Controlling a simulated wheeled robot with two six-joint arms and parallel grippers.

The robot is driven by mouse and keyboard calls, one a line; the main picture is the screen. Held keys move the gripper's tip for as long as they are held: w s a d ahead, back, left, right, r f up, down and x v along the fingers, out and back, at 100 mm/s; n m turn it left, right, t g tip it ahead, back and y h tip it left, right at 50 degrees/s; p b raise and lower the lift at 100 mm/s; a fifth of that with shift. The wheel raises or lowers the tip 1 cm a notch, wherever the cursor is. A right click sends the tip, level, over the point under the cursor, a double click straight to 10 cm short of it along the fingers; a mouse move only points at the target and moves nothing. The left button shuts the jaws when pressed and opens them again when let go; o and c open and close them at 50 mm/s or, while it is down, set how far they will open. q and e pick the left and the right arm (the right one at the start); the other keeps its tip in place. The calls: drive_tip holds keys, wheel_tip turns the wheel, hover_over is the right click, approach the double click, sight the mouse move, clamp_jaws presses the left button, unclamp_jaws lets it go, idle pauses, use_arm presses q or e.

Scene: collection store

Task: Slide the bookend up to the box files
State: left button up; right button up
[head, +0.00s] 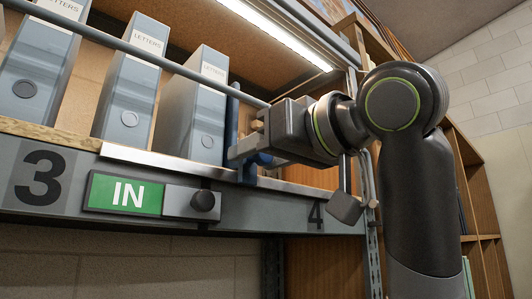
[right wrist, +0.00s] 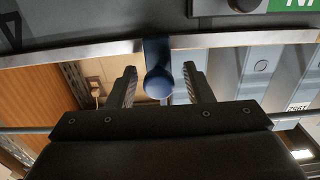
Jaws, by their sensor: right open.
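Grey-blue box files (head: 190,115) labelled LETTERS stand upright, spaced apart, on the shelf; they also show at the right of the right wrist view (right wrist: 255,70). The blue bookend (head: 231,118) stands just right of the rightmost file in the head view. Its rounded blue knob (right wrist: 158,82) shows between my right fingers in the right wrist view. A narrow strip of shelf seems to show between bookend and files there. My right gripper (head: 243,150) is open around the knob, a finger on each side (right wrist: 160,88), with space visible beside it. My left gripper is out of view.
A metal rail (head: 185,70) runs across in front of the files. The shelf's front edge carries a green IN sign (head: 125,194) with a black knob (head: 203,201). A metal upright (head: 375,215) stands at right. The shelf right of the bookend looks mostly clear.

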drive_tip(key=b+v, duration=0.7)
drive_tip(key=v, duration=1)
drive_tip(key=shift+d+b, duration=0.2)
drive_tip(key=shift+b, duration=0.1)
drive_tip(key=shift+s+f, duration=0.1)
